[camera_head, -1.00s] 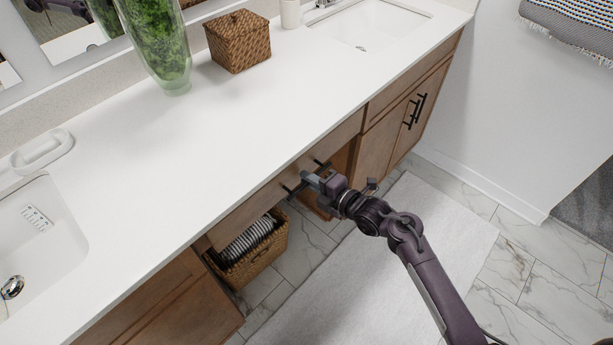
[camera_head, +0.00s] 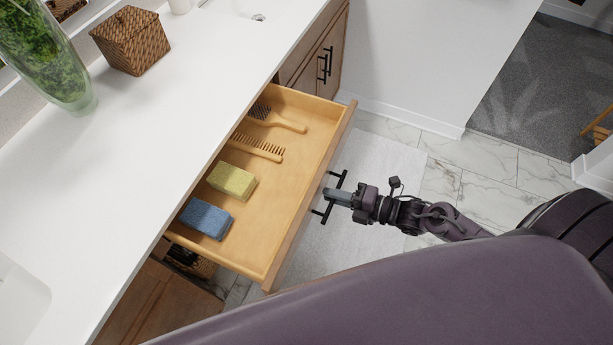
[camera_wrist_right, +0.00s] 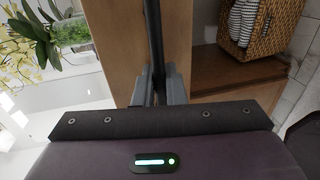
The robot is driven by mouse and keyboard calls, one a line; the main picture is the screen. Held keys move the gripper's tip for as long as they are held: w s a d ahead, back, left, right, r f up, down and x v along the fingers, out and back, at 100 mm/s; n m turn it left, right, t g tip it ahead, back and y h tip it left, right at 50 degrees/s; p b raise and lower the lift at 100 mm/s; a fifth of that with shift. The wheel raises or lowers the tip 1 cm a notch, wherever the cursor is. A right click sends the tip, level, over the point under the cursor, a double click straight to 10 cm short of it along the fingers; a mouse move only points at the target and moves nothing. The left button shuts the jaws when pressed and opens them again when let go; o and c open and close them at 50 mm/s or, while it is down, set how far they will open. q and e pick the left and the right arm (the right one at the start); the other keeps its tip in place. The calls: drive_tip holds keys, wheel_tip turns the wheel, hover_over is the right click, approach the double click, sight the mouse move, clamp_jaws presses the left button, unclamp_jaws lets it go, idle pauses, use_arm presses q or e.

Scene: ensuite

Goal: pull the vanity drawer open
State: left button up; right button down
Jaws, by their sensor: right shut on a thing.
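The vanity drawer (camera_head: 262,215) is pulled well out from under the white counter, and its wooden inside shows. It holds a hairbrush (camera_head: 277,120), a wooden comb (camera_head: 257,147), a yellow sponge (camera_head: 232,181) and a blue sponge (camera_head: 206,217). My right gripper (camera_head: 333,195) is shut on the black bar handle (camera_head: 340,181) at the drawer's front. In the right wrist view the handle (camera_wrist_right: 153,40) runs between the gripper's fingers (camera_wrist_right: 152,90), against the wooden drawer front (camera_wrist_right: 118,45). My left gripper is not in view.
The white counter (camera_head: 130,180) carries a woven box (camera_head: 132,42) and a glass vase of greenery (camera_head: 45,55). A wicker basket with striped towels (camera_wrist_right: 262,25) stands in the open space below. A pale rug (camera_head: 375,160) lies on the marble floor beyond the drawer.

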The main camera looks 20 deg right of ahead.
drive_tip(key=f+p+v, duration=0.1)
drive_tip(key=v, duration=0.6)
drive_tip(key=shift+s+d+f, duration=0.15)
drive_tip(key=shift+s+d, duration=0.05)
drive_tip(key=shift+d, duration=0.05)
drive_tip(key=c, duration=1.9)
unclamp_jaws()
drive_tip(key=shift+v, duration=3.95)
